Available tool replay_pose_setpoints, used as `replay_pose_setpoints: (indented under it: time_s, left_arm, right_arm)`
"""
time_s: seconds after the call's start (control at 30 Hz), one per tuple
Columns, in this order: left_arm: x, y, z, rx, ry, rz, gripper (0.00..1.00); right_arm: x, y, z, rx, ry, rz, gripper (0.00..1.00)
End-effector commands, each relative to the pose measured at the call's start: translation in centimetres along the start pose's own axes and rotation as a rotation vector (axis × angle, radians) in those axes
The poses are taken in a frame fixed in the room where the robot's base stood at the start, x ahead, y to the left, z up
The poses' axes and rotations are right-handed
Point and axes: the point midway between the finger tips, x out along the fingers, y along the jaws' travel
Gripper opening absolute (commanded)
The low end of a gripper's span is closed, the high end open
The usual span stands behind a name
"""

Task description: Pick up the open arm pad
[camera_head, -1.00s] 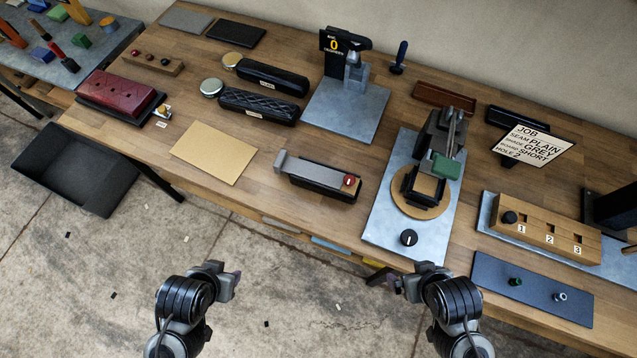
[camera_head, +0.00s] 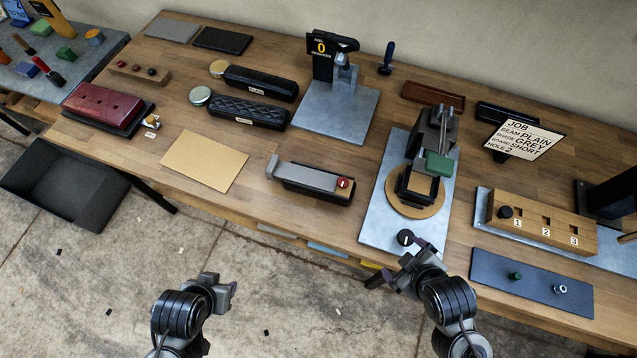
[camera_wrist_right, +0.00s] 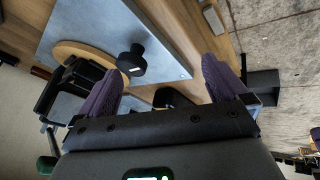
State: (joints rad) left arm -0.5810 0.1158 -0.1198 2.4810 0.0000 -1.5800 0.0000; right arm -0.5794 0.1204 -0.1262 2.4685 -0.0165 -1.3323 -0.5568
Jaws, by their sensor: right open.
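A long black piece with a grey strip on top (camera_head: 305,177) and a red round mark at its right end lies at the front middle of the bench. It may be the open arm pad; I cannot tell for sure. My right gripper (camera_head: 408,264) is open and empty by the bench's front edge, at the black knob (camera_head: 405,237) of the metal plate, right of and apart from the black piece. In the right wrist view its purple fingers (camera_wrist_right: 160,86) are spread, with the knob (camera_wrist_right: 132,60) beyond them. My left gripper (camera_head: 224,293) is below the bench edge over the floor; its jaws are unclear.
The plate (camera_head: 382,218) carries a black clamp fixture on a round wooden disc (camera_head: 425,210) with a green block (camera_head: 439,163). Two black pads (camera_head: 262,82) lie behind, and a red one (camera_head: 103,108) lies left. A tan sheet (camera_head: 203,160) lies flat left of the black piece.

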Motion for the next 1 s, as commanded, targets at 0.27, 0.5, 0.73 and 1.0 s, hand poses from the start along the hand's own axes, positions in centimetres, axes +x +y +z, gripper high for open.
replay_pose_setpoints:
  time_s: [0.27,0.5,0.73,1.0]
  left_arm:
    - [0.7,0.1,0.2,-0.003,0.001,0.002,0.43]
    - [2.4,0.0,0.8,0.003,0.0,-0.002,0.43]
    - [3.9,-0.1,1.3,0.01,-0.002,-0.008,0.43]
    - [4.9,0.0,1.6,0.008,-0.002,-0.006,0.43]
  right_arm:
    - [1.1,-0.3,-8.5,-1.005,0.343,0.306,1.0]
    - [0.9,-2.8,-13.9,-1.969,0.577,0.808,1.0]
    - [2.8,-1.6,-12.0,-2.442,0.627,0.995,1.0]
    - [4.1,4.0,-10.3,-2.664,0.491,0.985,1.0]
